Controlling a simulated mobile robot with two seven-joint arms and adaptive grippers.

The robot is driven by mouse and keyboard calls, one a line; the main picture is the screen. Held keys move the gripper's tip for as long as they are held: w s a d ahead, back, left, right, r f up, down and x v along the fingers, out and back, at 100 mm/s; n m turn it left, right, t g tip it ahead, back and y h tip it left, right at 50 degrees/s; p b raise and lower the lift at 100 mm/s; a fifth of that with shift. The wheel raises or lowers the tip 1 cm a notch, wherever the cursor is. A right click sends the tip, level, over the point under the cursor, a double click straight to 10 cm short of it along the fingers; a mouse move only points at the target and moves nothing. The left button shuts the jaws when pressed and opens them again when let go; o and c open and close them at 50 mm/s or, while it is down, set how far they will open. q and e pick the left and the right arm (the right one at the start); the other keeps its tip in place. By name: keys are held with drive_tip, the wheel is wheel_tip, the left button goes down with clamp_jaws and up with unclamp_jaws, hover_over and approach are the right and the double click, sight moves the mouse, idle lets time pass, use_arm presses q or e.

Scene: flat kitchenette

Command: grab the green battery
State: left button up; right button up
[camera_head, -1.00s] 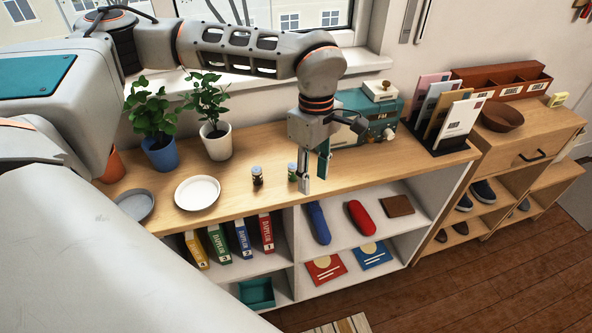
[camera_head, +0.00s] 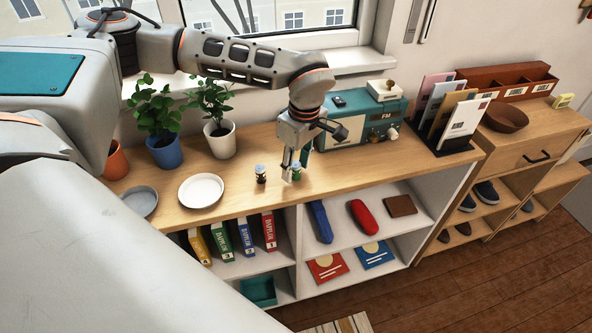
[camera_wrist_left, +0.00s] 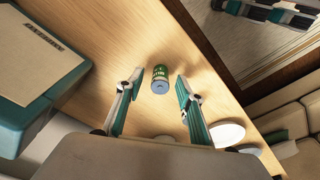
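The green battery (camera_head: 297,172) stands upright on the wooden counter top, partly covered by my left gripper (camera_head: 294,170) in the head view. In the left wrist view the green battery (camera_wrist_left: 161,72) lies between the two spread fingers of the left gripper (camera_wrist_left: 160,79), with a gap on each side. The left gripper is open and holds nothing. A second, dark battery (camera_head: 261,175) stands a little to the left on the counter. My right gripper is not in view.
A white plate (camera_head: 201,190), a grey dish (camera_head: 141,201) and potted plants (camera_head: 163,151) stand to the left. A teal radio (camera_head: 358,128) stands close behind on the right, then a letter rack (camera_head: 447,145). The counter's front edge is near.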

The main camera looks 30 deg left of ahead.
use_arm(q)
clamp_jaws()
drive_tip(key=shift+r, duration=0.1)
